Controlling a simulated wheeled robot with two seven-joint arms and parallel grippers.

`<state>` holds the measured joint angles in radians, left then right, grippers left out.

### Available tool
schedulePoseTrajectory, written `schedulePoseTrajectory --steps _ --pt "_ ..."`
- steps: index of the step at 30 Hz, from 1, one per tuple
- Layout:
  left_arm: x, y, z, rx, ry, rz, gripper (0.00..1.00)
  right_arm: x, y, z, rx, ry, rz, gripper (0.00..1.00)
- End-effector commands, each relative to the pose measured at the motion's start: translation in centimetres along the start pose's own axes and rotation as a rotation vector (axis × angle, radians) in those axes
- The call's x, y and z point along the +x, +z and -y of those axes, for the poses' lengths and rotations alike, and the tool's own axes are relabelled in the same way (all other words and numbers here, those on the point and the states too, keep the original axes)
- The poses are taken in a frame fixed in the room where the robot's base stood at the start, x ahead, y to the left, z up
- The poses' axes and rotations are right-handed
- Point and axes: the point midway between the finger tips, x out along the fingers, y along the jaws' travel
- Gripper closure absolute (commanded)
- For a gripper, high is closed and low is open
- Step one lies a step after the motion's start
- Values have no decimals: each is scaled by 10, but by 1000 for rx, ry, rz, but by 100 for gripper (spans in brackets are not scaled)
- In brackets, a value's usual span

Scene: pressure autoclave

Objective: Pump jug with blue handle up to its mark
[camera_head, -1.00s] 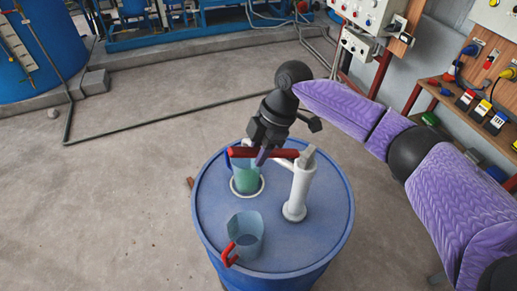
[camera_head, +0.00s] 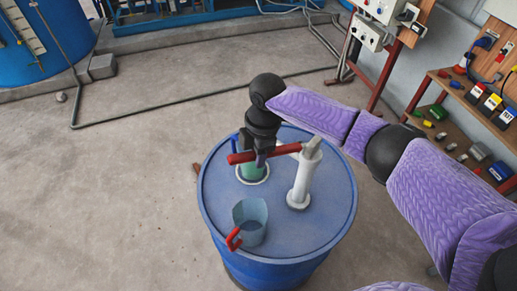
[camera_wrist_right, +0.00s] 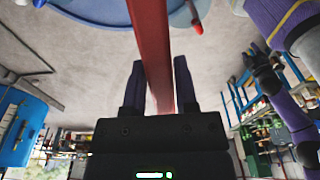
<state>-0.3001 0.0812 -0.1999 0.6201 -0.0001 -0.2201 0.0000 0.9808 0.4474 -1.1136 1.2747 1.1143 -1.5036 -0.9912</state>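The jug with the blue handle (camera_head: 250,172) stands on the blue drum, on a pale ring below the pump's spout. Green shows in its lower part; its mark is too small to see, and my gripper and the lever hide its upper part. The white pump (camera_head: 301,180) stands upright to its right. Its red lever (camera_head: 245,157) slopes down to the left. My right gripper (camera_head: 262,163) is on the lever, one finger close on each side of it in the right wrist view (camera_wrist_right: 158,68). What seems to be my left gripper (camera_wrist_right: 262,62) shows small there.
A clear jug with a red handle (camera_head: 251,226) stands at the front of the blue drum (camera_head: 325,225). A shelf (camera_head: 445,118) with several coloured items stands at the right. The floor left of the drum is clear.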

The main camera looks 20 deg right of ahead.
Motion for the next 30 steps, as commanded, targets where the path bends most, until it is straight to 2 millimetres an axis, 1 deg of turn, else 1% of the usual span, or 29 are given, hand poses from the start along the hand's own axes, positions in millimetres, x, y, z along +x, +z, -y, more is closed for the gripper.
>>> schedulePoseTrajectory --steps 1,2,3,4,11,13,14,16,21,24,27,30 --pt "0 0 0 0 0 0 41 0 0 0 0 0 0 51" --pt "0 0 0 0 0 0 41 0 0 0 0 0 0 45" --pt "0 0 0 0 0 0 41 0 0 0 0 0 -1 36" --pt "0 0 0 0 0 0 41 0 0 0 0 0 -1 32" --pt "0 0 0 0 1 0 41 0 0 0 0 0 -1 32" --pt "0 0 0 0 1 0 41 -4 0 0 0 0 -1 32" --pt "0 0 -1 0 1 0 41 -8 0 0 0 1 -2 32" --pt "1 0 -1 0 1 0 41 -22 0 -1 0 4 -1 32" --pt "4 0 -1 0 2 -1 41 -67 0 -1 0 4 -2 32" --pt "6 0 -1 0 2 -1 41 -86 0 -1 -1 3 -1 32" --pt "6 0 -1 0 2 -1 41 -96 0 -1 0 2 -1 32" --pt "6 0 -1 -1 2 -1 41 -100 0 0 0 0 0 32"
